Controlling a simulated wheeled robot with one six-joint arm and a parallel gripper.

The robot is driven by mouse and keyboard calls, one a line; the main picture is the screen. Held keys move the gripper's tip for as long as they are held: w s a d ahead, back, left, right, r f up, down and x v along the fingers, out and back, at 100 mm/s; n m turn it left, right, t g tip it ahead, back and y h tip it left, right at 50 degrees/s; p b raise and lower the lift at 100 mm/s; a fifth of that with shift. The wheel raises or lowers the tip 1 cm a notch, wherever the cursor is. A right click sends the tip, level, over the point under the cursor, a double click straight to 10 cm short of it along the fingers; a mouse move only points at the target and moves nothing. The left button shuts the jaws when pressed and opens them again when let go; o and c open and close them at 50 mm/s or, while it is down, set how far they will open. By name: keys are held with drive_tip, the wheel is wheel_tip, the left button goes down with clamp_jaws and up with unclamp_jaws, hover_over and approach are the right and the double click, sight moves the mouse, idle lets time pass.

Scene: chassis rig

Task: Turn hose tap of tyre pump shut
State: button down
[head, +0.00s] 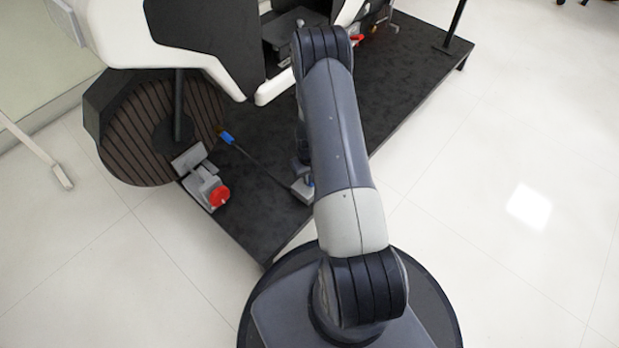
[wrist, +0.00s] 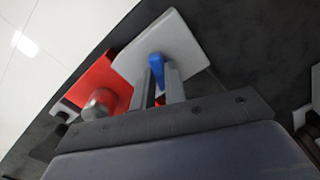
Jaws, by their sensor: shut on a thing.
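In the wrist view my gripper (wrist: 160,82) is shut on a blue lever (wrist: 156,65), which looks like the hose tap. Its upper end shows above and between the two grey fingers; its lower part is hidden by them. The lever stands in front of a pale grey plate-like block (wrist: 185,45). Beside it on the left is a red body (wrist: 95,76) with a rounded grey metal part (wrist: 100,103), apparently of the pump. In the head view my arm hides my gripper and the tap.
The head view shows a black platform (head: 250,215) with a grey device bearing a red knob (head: 219,196), and a rod with a blue end (head: 227,137). A white and black rig (head: 125,35) stands at the back left. Pale floor (head: 540,130) is clear at right.

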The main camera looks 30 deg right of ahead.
drive_tip(key=shift+n+b, duration=0.4)
drive_tip(key=shift+n, duration=1.8)
drive_tip(key=c, duration=1.4)
unclamp_jaws()
drive_tip(key=shift+c, duration=0.2)
wheel_tip(320, 180, up, 11)
drive_tip(key=p, duration=0.4)
drive_tip(key=shift+f, duration=0.15)
wheel_tip(320, 180, down, 11)
drive_tip(key=b, duration=0.4)
